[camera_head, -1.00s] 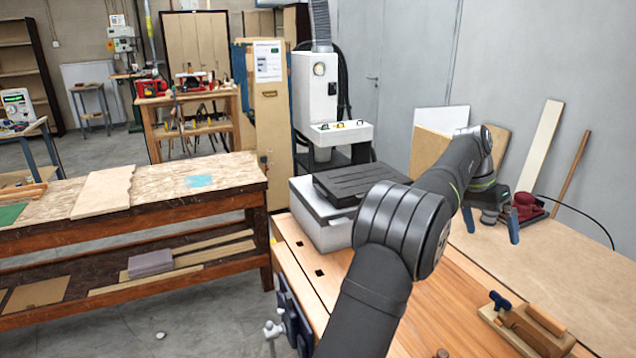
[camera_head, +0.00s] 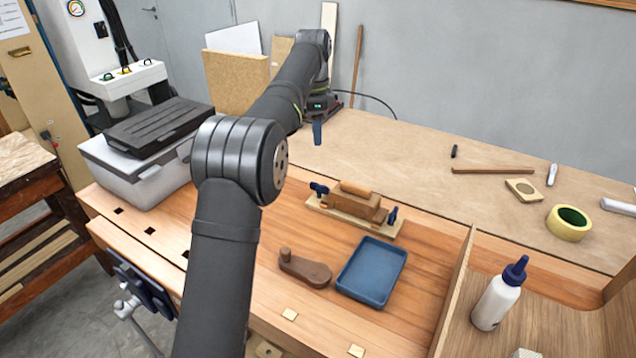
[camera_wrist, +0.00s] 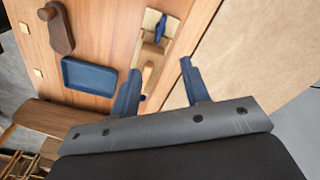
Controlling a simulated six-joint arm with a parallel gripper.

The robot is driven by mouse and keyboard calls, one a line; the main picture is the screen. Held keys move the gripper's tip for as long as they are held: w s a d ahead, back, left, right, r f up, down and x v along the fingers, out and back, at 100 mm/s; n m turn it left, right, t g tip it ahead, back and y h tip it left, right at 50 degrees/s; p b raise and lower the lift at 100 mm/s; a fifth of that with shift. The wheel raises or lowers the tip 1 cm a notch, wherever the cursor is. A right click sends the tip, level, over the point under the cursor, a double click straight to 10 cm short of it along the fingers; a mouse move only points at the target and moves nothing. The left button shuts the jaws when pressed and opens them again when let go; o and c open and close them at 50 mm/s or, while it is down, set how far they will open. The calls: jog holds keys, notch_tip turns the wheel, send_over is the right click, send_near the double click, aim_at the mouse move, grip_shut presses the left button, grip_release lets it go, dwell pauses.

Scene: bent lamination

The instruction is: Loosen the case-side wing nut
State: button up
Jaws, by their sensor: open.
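A wooden clamped block (camera_head: 352,203) sits on a pale base strip on the bench, with a blue wing nut at each end. The case-side wing nut (camera_head: 319,189) is at its left end, towards the grey case; it also shows in the wrist view (camera_wrist: 160,28). The other wing nut (camera_head: 392,216) is at the right end. My gripper (camera_wrist: 160,68) is open and empty, its two blue fingers apart, above the bench. In the head view a blue fingertip (camera_head: 317,132) shows beyond the block. My left finger hides part of the block in the wrist view.
A blue tray (camera_head: 372,271) and a brown wooden piece with a knob (camera_head: 305,268) lie in front of the block. The grey case (camera_head: 145,165) stands at the left. A glue bottle (camera_head: 498,295) and yellow tape (camera_head: 568,222) are at the right.

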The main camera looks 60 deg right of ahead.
aim_at(319, 185)
jog(key=shift+m, duration=0.6)
jog(key=f, duration=1.7)
jog(key=shift+s+d+f, duration=0.1)
jog(key=shift+s+d, duration=0.05)
jog(key=shift+s, duration=0.15)
grip_shut()
